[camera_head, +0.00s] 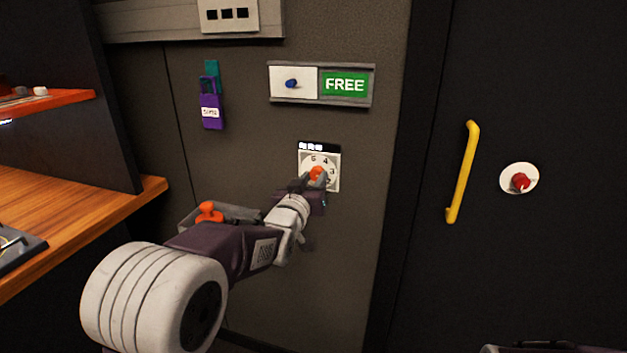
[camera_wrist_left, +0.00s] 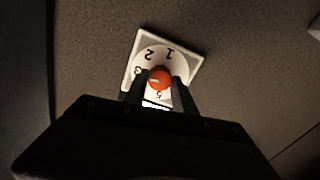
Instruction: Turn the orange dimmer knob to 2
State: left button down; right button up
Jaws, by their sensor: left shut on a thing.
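The orange dimmer knob (camera_head: 317,174) sits on a pale square dial plate (camera_head: 333,185) on the grey wall.
A FREE sign (camera_head: 345,84) with a blue knob (camera_head: 291,84) is above the dial. An orange-topped control (camera_head: 209,212) is left of my forearm. A yellow handle (camera_head: 463,172) and a red knob (camera_head: 520,181) are on the right. A wooden shelf (camera_head: 70,205) juts out left.

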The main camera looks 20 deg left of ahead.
pick_arm(q)
jog(key=shift+m, duration=0.3)
jog(key=m+b, duration=0.2)
jog(key=m, duration=0.1)
jog(key=shift+f+m, duration=0.15)
jog(key=shift+m, duration=0.15)
jog(key=m+b, duration=0.3)
jog(key=m, duration=0.2)
jog(key=shift+m, duration=0.4)
jog(key=c, duration=1)
grip_release()
